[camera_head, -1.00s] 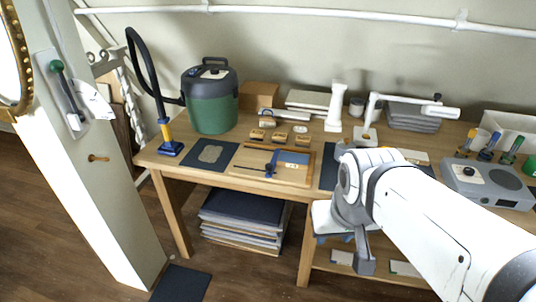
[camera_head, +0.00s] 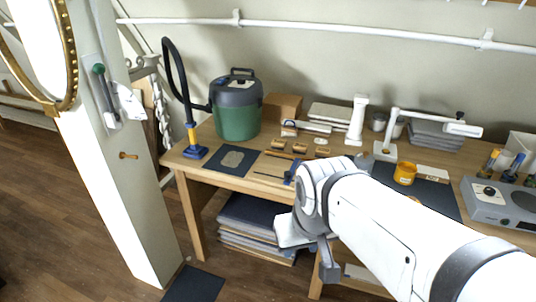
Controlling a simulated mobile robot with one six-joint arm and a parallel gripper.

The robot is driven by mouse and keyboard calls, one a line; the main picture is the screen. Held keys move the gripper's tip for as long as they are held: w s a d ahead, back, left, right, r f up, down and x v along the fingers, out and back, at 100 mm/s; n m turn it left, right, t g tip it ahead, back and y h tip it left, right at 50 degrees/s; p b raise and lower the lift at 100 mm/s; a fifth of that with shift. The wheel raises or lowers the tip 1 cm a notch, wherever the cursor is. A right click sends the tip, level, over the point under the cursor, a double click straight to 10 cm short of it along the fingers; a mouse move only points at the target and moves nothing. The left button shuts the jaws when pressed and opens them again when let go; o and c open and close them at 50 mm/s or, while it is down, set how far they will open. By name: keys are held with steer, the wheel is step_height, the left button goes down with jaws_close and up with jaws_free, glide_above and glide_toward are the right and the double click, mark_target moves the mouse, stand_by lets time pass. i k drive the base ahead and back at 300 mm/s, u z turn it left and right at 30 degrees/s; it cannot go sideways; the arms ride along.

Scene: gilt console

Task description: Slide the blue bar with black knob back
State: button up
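The blue bar (camera_head: 290,177) is on a wooden board (camera_head: 262,168) near the table's front edge. Only a small part of it shows; my arm covers the right part of the board. A thin dark rod reaches left from the bar across the board. I cannot make out the black knob clearly. The end of my arm, with my gripper (camera_head: 327,264), hangs in front of the table edge, to the right of and nearer than the bar. Its fingers cannot be made out, and I see no contact with the bar.
A green and grey vacuum canister (camera_head: 237,108) with a black hose stands at the back left. A white pillar (camera_head: 115,180) bears a green-knobbed lever (camera_head: 99,70). A yellow cup (camera_head: 405,173) and a grey box (camera_head: 498,203) stand to the right.

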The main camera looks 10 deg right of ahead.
mark_target(289, 175)
steer(key=i, duration=1)
steer(key=u, duration=0.05)
